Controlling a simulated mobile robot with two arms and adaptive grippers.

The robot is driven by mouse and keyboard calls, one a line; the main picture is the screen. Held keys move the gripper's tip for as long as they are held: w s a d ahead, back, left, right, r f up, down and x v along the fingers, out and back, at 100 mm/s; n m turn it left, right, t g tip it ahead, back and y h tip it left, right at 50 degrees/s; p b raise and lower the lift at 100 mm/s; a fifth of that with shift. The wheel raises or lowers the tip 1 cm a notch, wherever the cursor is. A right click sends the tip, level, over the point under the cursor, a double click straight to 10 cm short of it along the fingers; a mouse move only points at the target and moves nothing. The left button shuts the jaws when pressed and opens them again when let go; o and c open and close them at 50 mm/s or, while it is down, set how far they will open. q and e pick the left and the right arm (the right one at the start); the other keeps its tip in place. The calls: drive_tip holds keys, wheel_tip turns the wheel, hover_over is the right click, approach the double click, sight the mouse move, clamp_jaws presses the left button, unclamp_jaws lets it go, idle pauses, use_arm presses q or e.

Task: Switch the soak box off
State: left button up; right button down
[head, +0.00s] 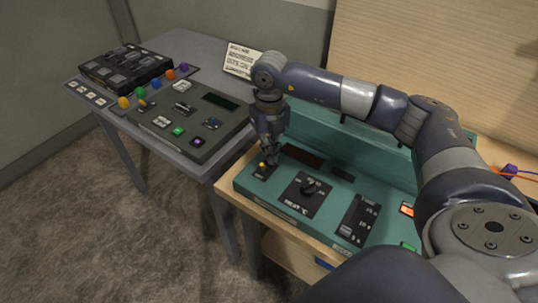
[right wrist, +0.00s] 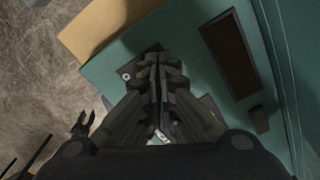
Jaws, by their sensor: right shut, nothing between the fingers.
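A teal console box (head: 280,187) stands on the light wooden table; I cannot read a label naming it the soak box. At its left end is a small black switch plate (head: 262,174) with a yellow-tipped lever (head: 263,165). My right gripper (head: 269,160) points down, shut and empty, right at this lever; I cannot tell whether it touches. In the right wrist view the shut fingers (right wrist: 157,62) hang over the teal panel (right wrist: 185,45) and cover most of the black plate. The lever's position is unclear. My left gripper is not in view.
The teal panel also holds a black dial (head: 310,187), a slider plate (head: 358,218), an orange-lit button (head: 407,209) and a green one (head: 408,246). A grey table at left bears a dark console (head: 215,140) with coloured knobs and a white sign (head: 240,60).

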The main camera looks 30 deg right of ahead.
wheel_tip(320, 180, up, 7)
drive_tip(key=p, duration=0.3)
drive_tip(key=shift+w+d+p, duration=0.15)
drive_tip(key=shift+d+p, duration=0.2)
drive_tip(key=shift+f, duration=0.15)
